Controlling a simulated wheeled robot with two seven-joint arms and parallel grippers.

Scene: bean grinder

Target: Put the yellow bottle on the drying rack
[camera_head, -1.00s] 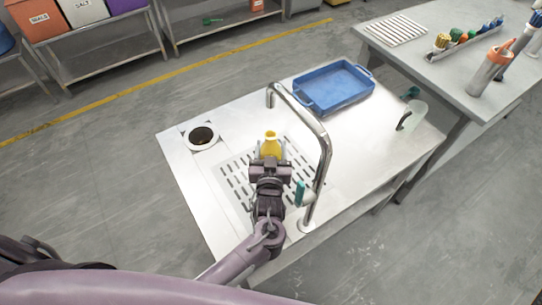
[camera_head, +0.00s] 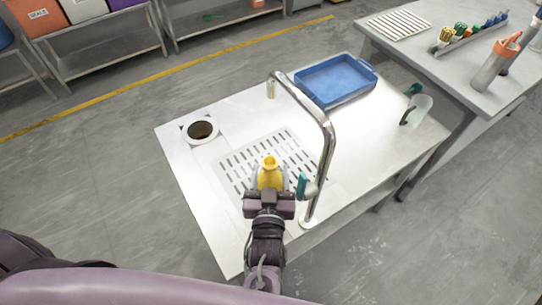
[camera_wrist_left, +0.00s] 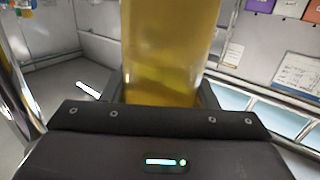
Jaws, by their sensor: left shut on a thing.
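The yellow bottle (camera_head: 269,176) is upright over the near part of the slotted drain grate (camera_head: 243,160) in the steel counter. My left gripper (camera_head: 270,192) is shut on its lower part. The bottle (camera_wrist_left: 170,50) also fills the upper middle of the left wrist view, see-through yellow, its top cut off. I cannot tell whether its base touches the grate. A white slatted rack (camera_head: 399,25), which looks like the drying rack, lies empty on the grey table at the upper right. My right gripper is not in view.
The tall curved tap (camera_head: 325,145) with a teal handle stands just right of the bottle. A blue tray (camera_head: 336,84), a clear jug (camera_head: 417,110) and a round hole (camera_head: 201,131) are on the counter. A grey container (camera_head: 494,68) and a tool holder are near the rack.

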